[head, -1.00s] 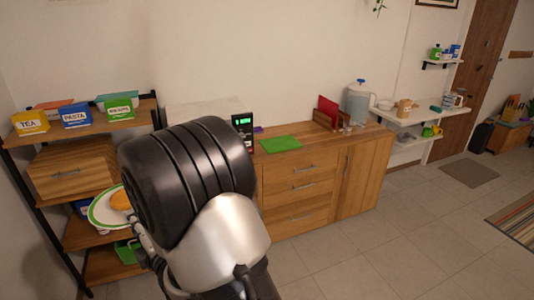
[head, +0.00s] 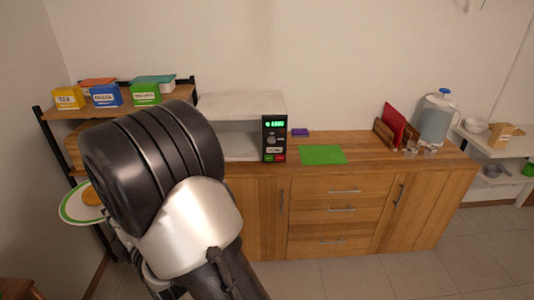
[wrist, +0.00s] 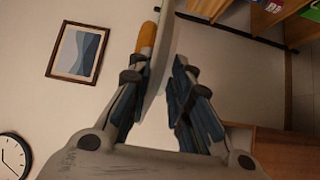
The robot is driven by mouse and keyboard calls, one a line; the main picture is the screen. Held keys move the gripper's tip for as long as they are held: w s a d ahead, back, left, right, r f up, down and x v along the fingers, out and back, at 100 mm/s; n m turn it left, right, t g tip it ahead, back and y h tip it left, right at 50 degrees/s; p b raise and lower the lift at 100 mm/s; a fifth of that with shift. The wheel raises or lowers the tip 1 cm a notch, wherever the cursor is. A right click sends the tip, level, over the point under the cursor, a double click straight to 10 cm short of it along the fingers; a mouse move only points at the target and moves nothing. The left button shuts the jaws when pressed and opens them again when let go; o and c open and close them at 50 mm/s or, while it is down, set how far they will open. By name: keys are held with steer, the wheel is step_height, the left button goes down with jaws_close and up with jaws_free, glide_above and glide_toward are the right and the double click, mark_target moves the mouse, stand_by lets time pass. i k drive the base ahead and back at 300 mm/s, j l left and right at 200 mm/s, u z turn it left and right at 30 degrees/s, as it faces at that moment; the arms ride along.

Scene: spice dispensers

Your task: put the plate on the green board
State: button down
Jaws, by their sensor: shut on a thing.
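The plate (head: 72,212) is white with a green rim and shows at the left in the head view, partly hidden behind my arm. An orange thing (head: 92,197) lies on it. In the wrist view the plate (wrist: 161,50) is seen nearly edge-on between the fingers of my gripper (wrist: 155,75), with the orange thing (wrist: 147,38) beside its edge. My gripper is shut on the plate and holds it in the air. The green board (head: 322,155) lies flat and bare on the wooden cabinet top, to the right of the plate.
A microwave with a lit panel (head: 274,138) stands left of the board, with a small purple thing (head: 300,132) behind. A red item in a wooden holder (head: 390,130), glasses and a water jug (head: 435,120) stand to the right. A shelf with labelled boxes (head: 106,95) is at the left.

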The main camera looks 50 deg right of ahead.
mark_target(323, 155)
steer(key=l, duration=0.5)
steer(key=k+l+u, duration=0.1)
steer(key=l, duration=0.4)
steer(key=k+l, duration=0.1)
steer(key=l, duration=0.45)
steer(key=k+l+u, duration=0.1)
steer(key=l, duration=0.4)
steer(key=k+l, duration=0.1)
steer(key=l, duration=0.4)
